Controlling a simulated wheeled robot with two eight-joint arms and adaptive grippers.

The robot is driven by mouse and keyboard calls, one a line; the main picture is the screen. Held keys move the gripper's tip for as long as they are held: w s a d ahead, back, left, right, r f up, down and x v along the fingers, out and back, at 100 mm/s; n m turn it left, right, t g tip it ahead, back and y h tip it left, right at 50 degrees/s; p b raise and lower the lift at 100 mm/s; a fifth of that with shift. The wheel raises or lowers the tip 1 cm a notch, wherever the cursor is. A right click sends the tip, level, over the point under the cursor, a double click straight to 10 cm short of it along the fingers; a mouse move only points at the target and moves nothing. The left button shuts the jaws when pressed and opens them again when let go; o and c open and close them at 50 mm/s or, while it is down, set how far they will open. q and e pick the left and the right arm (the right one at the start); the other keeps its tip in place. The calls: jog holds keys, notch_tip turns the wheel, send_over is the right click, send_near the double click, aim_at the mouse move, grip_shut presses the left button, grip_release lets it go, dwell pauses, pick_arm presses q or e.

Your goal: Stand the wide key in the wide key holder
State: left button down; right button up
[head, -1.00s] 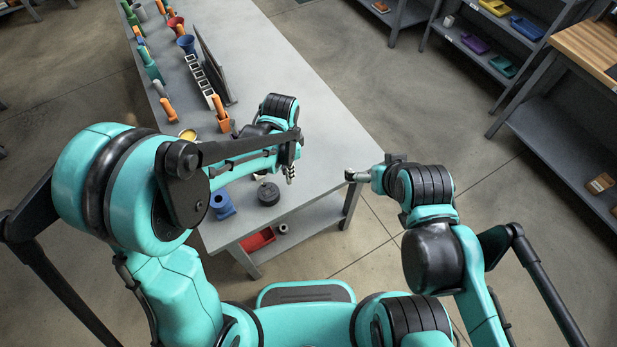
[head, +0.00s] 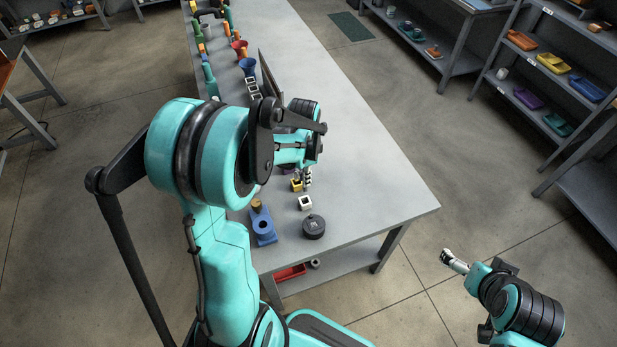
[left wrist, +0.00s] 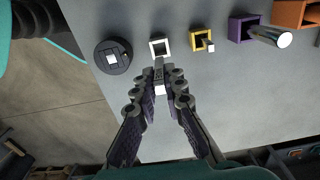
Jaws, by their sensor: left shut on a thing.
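My left gripper (head: 307,180) hangs over the table near its front end. In the left wrist view my left gripper (left wrist: 168,74) is shut on a thin grey key (left wrist: 159,76) with a pale, square end, taken to be the wide key. The fingers hide part of it. Just beyond the key is a white, square-mouthed holder (left wrist: 158,47), likely the wide key holder; in the head view this holder (head: 305,203) stands on the table close to the gripper. Whether the key touches it I cannot tell. My right gripper (head: 449,258) is off the table; its jaws are too small to read.
A round black piece (head: 314,227) and a blue holder (head: 263,225) stand near the front. A yellow holder (left wrist: 203,40) and a purple holder (left wrist: 243,28) with a silver cylinder are beside the white one. The table's right side is clear.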

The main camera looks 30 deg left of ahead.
aim_at(305, 191)
pick_arm(q)
jog(key=shift+f+b, duration=2.15)
jog(key=shift+f, duration=0.25)
jog(key=shift+f, duration=0.2)
jog(key=shift+f+b, duration=1.85)
jog(key=c, duration=1.5)
grip_release()
notch_tip(305, 191, up, 12)
jog(key=shift+r, duration=0.1)
